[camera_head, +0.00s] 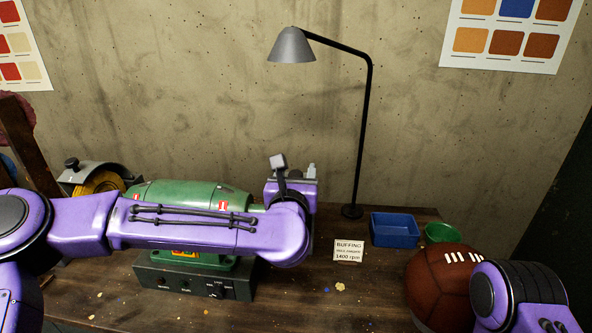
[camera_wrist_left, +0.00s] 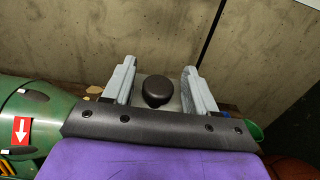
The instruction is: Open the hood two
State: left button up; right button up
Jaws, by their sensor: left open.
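The green buffing machine (camera_head: 185,192) stands on the workbench, partly behind my left arm. Its left hood (camera_head: 110,172) is grey with a black knob, over a yellow wheel. At the machine's right end, the second hood is mostly hidden behind my left wrist. Its dark round knob (camera_wrist_left: 157,90) shows in the left wrist view, on a grey surface. My left gripper (camera_head: 295,167) is open at that hood. In the left wrist view its fingers (camera_wrist_left: 157,85) stand on either side of the knob, with gaps on both sides. Contact is not visible. My right gripper is out of view.
A desk lamp (camera_head: 365,130) stands behind the bench's right part. A sign (camera_head: 348,250), a blue bin (camera_head: 395,230) and a green bowl (camera_head: 441,232) are right of the machine. A brown football (camera_head: 432,280) lies beside my right arm. The front middle of the bench is mostly clear.

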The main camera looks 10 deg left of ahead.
pick_arm(q)
grip_shut()
jog(key=shift+w+r, duration=0.1)
jog(key=shift+w+a+r, duration=0.1)
jog(key=shift+w+r, duration=0.25)
jog(key=shift+r, duration=0.05)
jog(key=shift+g, duration=0.7)
jog(key=w+r, duration=0.1)
jog(key=w, duration=0.1)
jog(key=w+r+p, duration=0.1)
jog(key=w, duration=0.1)
jog(key=w+r+p, duration=0.1)
jog(key=w+r, duration=0.1)
jog(key=shift+w, duration=0.35)
jog(key=shift+w+r, duration=0.2)
jog(key=shift+w, duration=0.45)
jog(key=shift+w+r, duration=0.15)
jog(key=shift+w, duration=0.5)
